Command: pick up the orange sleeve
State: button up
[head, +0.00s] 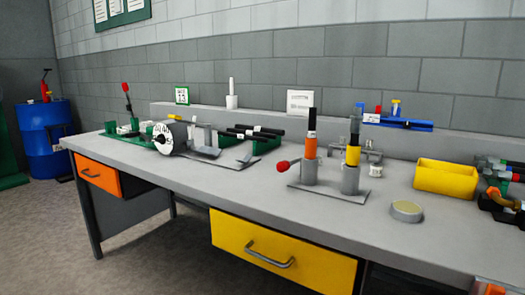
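The orange sleeve (311,148) stands upright on the left grey post of a flat grey base plate (330,194) on the workbench. My gripper is not in view.
A red-knobbed lever (284,165) sticks out left of the orange sleeve. A yellow bin (446,179), a round tin (407,211) and a small white cup (376,170) stand to the right. A dial machine (170,138) is at left. The bench top (250,185) is clear in front.

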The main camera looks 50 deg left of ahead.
aim_at(311, 143)
jog(key=u, duration=1.7)
jog(key=i+j+z, duration=0.15)
jog(key=j, duration=0.25)
jog(key=i+j+z, duration=0.1)
jog(key=j, duration=0.3)
jog(key=i+j+z, duration=0.15)
jog(key=j, duration=0.25)
jog(key=i+j+z, duration=0.1)
jog(key=j, duration=0.35)
jog(key=i+j+z, duration=0.15)
jog(key=j, duration=0.25)
jog(key=k, duration=0.05)
